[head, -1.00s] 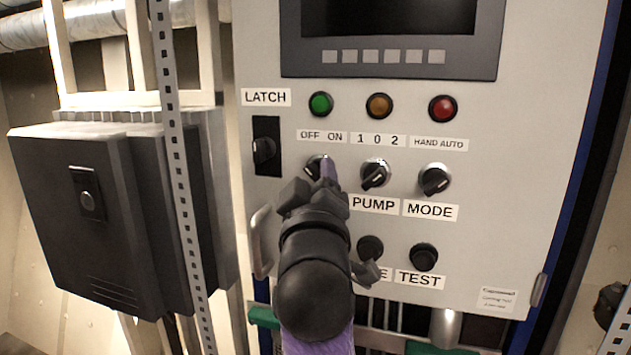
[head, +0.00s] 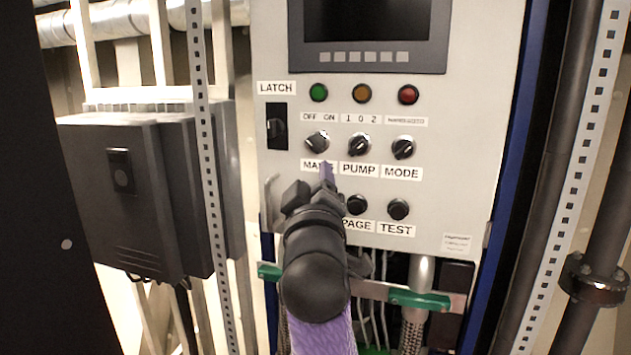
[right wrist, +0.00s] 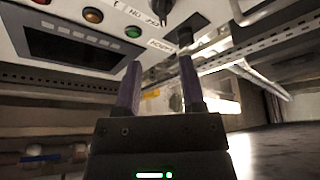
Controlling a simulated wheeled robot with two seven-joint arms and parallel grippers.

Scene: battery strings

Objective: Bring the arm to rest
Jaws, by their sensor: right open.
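My right gripper (head: 327,172) is in front of the grey control panel (head: 465,140), just below the MAIN knob (head: 317,141). In the head view its arm hides part of the panel's lower left. In the right wrist view its two purple fingers (right wrist: 159,85) stand apart with nothing between them. The PUMP knob (head: 359,145) and MODE knob (head: 402,148) sit to the right of the MAIN knob. My left gripper is not in view.
A dark grey box (head: 130,200) hangs on the left behind a perforated upright (head: 208,140). The panel has a latch (head: 277,127), a handle (head: 271,200) and a screen (head: 367,22). Green-ended clamps (head: 418,300) are below. A pipe with a flange (head: 597,280) stands right.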

